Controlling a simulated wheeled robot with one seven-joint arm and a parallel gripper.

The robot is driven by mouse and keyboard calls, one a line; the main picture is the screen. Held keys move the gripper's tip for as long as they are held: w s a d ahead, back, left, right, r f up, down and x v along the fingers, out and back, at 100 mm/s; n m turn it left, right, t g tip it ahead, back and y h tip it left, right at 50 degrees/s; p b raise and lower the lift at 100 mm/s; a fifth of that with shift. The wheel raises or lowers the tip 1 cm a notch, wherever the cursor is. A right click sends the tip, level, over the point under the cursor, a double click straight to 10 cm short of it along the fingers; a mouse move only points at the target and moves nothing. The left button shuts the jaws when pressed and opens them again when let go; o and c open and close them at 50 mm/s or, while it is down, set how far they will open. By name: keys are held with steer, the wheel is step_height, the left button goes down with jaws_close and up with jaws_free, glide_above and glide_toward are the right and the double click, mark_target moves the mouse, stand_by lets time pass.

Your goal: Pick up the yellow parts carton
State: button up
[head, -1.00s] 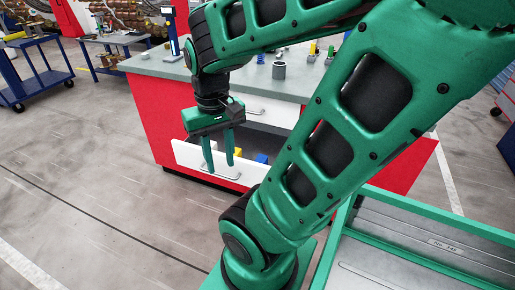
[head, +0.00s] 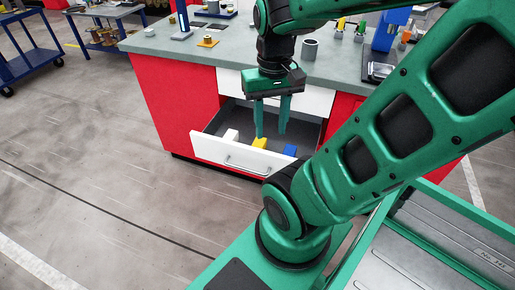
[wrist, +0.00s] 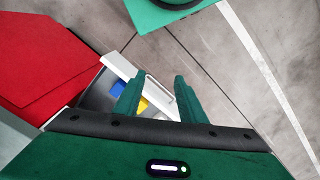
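The yellow parts carton (head: 259,144) lies in the open drawer (head: 243,154) of the red cabinet, between a white carton (head: 231,136) and a blue one (head: 290,150). My gripper (head: 271,136) points down above the drawer, fingers apart and empty. In the head view one fingertip comes close in front of the yellow carton; I cannot tell the exact height between them. In the wrist view the yellow carton (wrist: 143,104) shows between the fingers, nearer the left one, which hides part of it. My gripper's fingertips (wrist: 157,78) are wide apart there.
The drawer's white front has a handle (head: 247,165). The grey worktop (head: 185,45) above carries a grey cup (head: 310,47), an orange-based part (head: 208,41) and a blue device (head: 391,28). The floor (head: 110,150) left of the cabinet is clear.

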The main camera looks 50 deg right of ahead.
steer(key=o, duration=0.5)
steer(key=shift+s+r, duration=0.2)
steer(key=shift+s, duration=0.25)
steer(key=o, duration=0.4)
steer(key=shift+w+d+r, duration=0.1)
steer(key=shift+d, duration=0.1)
steer(key=shift+o, duration=0.2)
steer(key=w+d+f+m+t+y, duration=0.1)
steer(key=w+d+f+m+y, duration=0.2)
steer(key=w+d+f+m, duration=1)
steer(key=m+t+y, duration=0.3)
steer(key=m+t, duration=0.7)
glide_toward(262, 143)
steer(key=shift+s+a+r, duration=0.35)
steer(key=shift+s, duration=0.25)
steer(key=shift+s+a+r, duration=0.3)
steer(key=shift+s+a, duration=0.05)
steer(key=shift+s, duration=0.25)
steer(key=shift+d+f+m+t+h, duration=0.3)
steer(key=shift+d+m+t+h, duration=0.15)
steer(key=shift+m+t, duration=0.4)
steer(key=shift+w+f, duration=0.1)
steer(key=shift+m, duration=0.25)
steer(key=shift+d+f+x, duration=0.1)
steer(key=shift+f+x, duration=0.05)
steer(key=shift+x, duration=2.45)
steer(key=shift+d+f+x, duration=0.1)
steer(key=shift+f+x, duration=0.1)
steer(key=shift+x, duration=2.35)
